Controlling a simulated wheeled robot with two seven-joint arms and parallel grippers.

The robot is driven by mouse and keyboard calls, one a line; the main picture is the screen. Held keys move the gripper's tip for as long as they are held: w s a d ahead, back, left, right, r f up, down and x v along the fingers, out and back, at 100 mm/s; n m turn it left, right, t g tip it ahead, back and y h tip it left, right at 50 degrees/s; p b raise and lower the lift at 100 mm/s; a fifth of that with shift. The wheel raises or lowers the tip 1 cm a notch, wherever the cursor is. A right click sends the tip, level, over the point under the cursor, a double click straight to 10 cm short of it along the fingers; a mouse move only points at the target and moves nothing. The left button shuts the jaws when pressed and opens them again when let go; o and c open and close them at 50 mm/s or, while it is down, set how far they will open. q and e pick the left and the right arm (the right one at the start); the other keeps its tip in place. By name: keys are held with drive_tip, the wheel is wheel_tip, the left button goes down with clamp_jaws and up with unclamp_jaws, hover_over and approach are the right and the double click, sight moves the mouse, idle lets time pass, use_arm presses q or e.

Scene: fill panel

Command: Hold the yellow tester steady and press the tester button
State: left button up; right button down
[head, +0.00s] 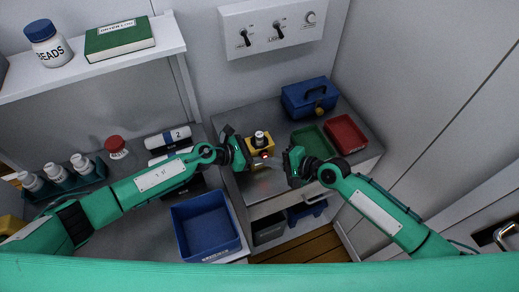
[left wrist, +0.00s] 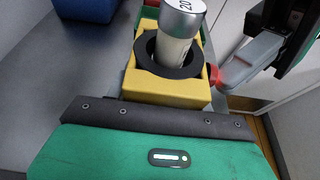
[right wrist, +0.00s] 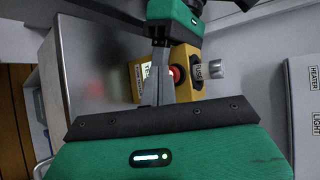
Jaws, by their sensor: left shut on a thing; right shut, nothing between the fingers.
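The yellow tester (head: 262,161) stands upright on the grey counter, with a silver-capped fuse (left wrist: 184,22) upright in its dark round socket (left wrist: 168,62). My left gripper (head: 246,156) is shut on the tester from its left side; its fingers are mostly hidden. The red tester button (right wrist: 175,75) is on the side facing my right gripper and also shows in the left wrist view (left wrist: 214,75). My right gripper (head: 273,162) is shut and empty, its fingertips at the button. They look touching or almost touching; I cannot tell if the button is pushed in.
A green tray (head: 313,142), a red tray (head: 346,134) and a blue toolbox (head: 309,97) stand behind and right of the tester. A blue bin (head: 205,226) is at front left. A switch panel (head: 271,27) is on the back wall. Bare counter lies left of the toolbox.

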drive_tip(key=shift+s+d, duration=0.15)
drive_tip(key=shift+s, duration=0.25)
drive_tip(key=s, duration=0.1)
drive_tip(key=s+d, duration=0.1)
drive_tip(key=s, duration=0.1)
drive_tip(key=s+d, duration=0.1)
drive_tip(key=s, duration=0.1)
drive_tip(key=shift+s+d, duration=0.15)
drive_tip(key=shift+s, duration=0.1)
idle(0.4)
use_arm(q)
drive_tip(key=o, duration=1.2)
